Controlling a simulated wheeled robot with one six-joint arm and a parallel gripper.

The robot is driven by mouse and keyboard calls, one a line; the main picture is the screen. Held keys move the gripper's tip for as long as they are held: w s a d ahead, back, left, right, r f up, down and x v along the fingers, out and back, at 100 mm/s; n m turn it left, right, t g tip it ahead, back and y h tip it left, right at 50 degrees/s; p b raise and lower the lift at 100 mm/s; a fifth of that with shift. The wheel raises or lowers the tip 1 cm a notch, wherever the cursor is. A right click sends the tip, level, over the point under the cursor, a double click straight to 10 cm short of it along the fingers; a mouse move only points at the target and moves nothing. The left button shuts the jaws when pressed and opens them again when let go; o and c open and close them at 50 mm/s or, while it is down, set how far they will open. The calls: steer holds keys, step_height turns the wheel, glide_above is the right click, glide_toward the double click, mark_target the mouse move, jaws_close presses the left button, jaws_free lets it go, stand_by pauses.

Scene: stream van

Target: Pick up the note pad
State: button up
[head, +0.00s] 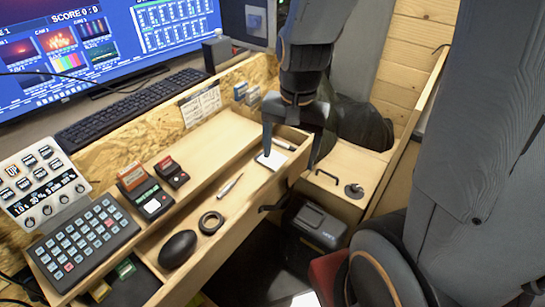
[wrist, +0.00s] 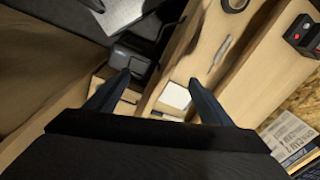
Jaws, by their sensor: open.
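The note pad (head: 271,160) is a small white square lying in the long shallow wooden drawer (head: 196,222), towards its far right end. In the wrist view the note pad (wrist: 175,96) lies between the finger lines, closer to the right finger. My gripper (head: 290,162) is open and empty, pointing down over the drawer's right end, with one finger in front of the pad and the other beyond the drawer's front wall. Both fingers also show in the wrist view (wrist: 160,78). How high the fingertips are above the pad I cannot tell.
The drawer also holds a silver pen (head: 230,185), a black ring of tape (head: 210,222) and a black mouse (head: 178,249). A keypad (head: 82,240) and small boxes (head: 152,200) stand on the left. A dark bin (head: 315,228) is below the drawer's front.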

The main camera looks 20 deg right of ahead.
steer(key=w+m+p, duration=0.2)
steer(key=w+m, duration=0.4)
steer(key=m, duration=1.5)
glide_toward(273, 159)
steer(key=shift+s+d+t+y, duration=0.3)
steer(key=shift+s+d+t, duration=0.05)
steer(key=shift+d+t, duration=0.1)
steer(key=shift+w+f+m, duration=0.1)
steer(key=shift+f+m, duration=0.4)
steer(key=shift+w+a+f, duration=0.15)
steer(key=shift+f, duration=1)
steer(key=shift+w+a+f, duration=0.15)
steer(key=shift+a+f, duration=0.05)
steer(key=shift+f, duration=0.95)
steer(key=shift+w+a+f, duration=0.15)
steer(key=shift+f, duration=1)
steer(key=shift+c, duration=0.4)
steer(key=c, duration=1.1)
